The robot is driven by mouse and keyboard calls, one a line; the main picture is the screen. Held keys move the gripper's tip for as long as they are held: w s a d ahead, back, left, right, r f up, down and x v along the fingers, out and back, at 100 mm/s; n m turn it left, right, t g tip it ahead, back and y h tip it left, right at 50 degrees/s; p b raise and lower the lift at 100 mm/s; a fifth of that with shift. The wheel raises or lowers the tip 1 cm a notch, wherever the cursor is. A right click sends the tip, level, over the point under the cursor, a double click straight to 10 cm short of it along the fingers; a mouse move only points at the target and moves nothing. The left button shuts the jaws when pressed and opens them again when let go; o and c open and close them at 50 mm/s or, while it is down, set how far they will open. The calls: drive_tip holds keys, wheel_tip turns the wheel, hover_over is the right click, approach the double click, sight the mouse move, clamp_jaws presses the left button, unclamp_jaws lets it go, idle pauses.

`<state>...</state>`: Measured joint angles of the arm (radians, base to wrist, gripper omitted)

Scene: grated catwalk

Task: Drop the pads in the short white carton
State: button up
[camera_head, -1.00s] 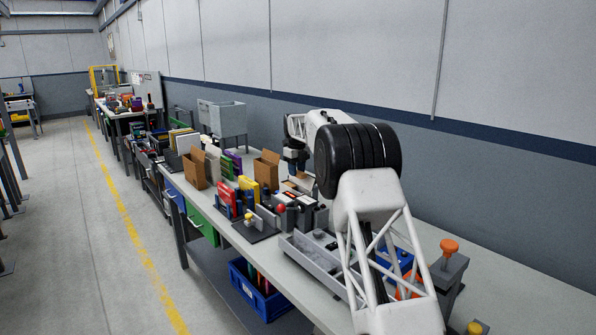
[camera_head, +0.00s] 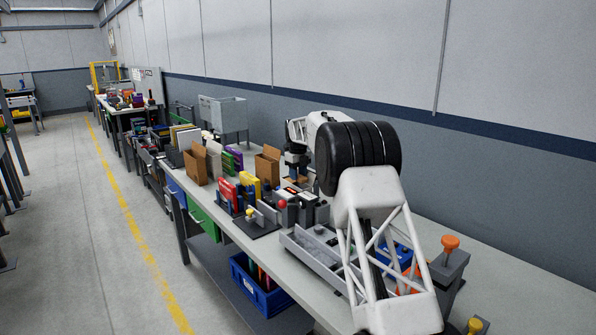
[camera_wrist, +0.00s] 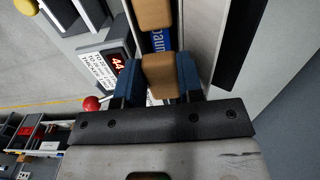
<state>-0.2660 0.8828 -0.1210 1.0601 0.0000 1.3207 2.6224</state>
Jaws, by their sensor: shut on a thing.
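My gripper (camera_wrist: 158,82) has blue fingers, shut on the pads (camera_wrist: 159,68), a tan piece with a blue lettered band across it. In the head view, my gripper (camera_head: 297,164) is over the back part of the bench, with a bit of tan (camera_head: 299,181) just below it. A pale, whitish carton (camera_head: 213,160) stands further left on the bench, between a brown carton and green boxes. I cannot tell for sure that it is the short white one. The wrist view shows no white carton clearly.
Brown open cartons (camera_head: 267,166) and (camera_head: 195,166) stand on the bench. Red, yellow and blue upright items (camera_head: 228,191) are near the front edge. A device with a red "44" display (camera_wrist: 117,64) sits close to my gripper. A grey tray (camera_head: 315,254) lies nearer.

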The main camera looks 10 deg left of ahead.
drive_tip(key=shift+f, duration=0.4)
drive_tip(key=shift+f, duration=0.1)
idle(0.6)
drive_tip(key=o, duration=1)
drive_tip(key=shift+c, duration=0.7)
drive_tip(key=shift+o, duration=0.4)
drive_tip(key=shift+d, duration=0.1)
